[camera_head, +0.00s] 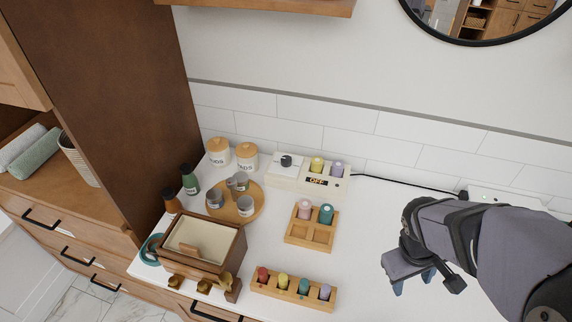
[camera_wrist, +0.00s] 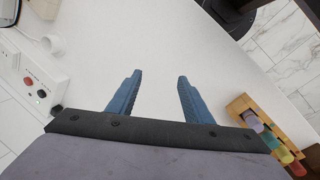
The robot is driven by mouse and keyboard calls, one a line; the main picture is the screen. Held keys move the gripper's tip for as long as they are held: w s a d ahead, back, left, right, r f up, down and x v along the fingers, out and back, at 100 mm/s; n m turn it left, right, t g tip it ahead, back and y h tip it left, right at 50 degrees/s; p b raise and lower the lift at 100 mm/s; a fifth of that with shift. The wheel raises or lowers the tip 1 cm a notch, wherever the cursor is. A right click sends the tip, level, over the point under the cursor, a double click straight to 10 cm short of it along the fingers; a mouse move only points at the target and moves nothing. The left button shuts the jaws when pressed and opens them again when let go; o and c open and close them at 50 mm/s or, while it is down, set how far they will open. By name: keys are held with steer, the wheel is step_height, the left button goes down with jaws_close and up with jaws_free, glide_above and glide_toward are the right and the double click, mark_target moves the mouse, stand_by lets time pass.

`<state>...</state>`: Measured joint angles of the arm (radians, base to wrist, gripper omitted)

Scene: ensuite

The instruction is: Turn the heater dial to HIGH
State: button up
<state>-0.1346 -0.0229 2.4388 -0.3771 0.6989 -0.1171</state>
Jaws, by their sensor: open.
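The heater (camera_head: 275,178) is a pale box at the back of the counter against the tiled wall. Its dark dial (camera_head: 286,160) sits on the top left part. My gripper (camera_head: 413,281) is open and empty over the counter, well to the right of and nearer than the heater. In the wrist view my gripper's blue fingers (camera_wrist: 160,76) are apart with only white counter between them. The heater and dial are not recognisable there.
A two-by-two wooden rack (camera_head: 309,240) with two jars stands before the heater. A longer rack (camera_head: 290,291) of several coloured jars lies nearer. A round tray (camera_head: 235,210) with cups and an open wooden box (camera_head: 205,245) are left. A white power unit (camera_wrist: 40,85) has a cable leading toward the heater.

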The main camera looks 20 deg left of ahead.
steer(key=w+a+f+n+t+h+b, duration=0.1)
steer(key=w+a+n+t+h+b, duration=0.2)
steer(key=w+n, duration=0.7)
steer(key=n+t+y+b, duration=0.6)
steer(key=n+t+y, duration=0.3)
steer(key=n, duration=1.3)
glide_toward(286, 159)
steer(key=shift+p+x, duration=0.85)
steer(key=shift+x, duration=3.35)
steer(key=c, duration=1.1)
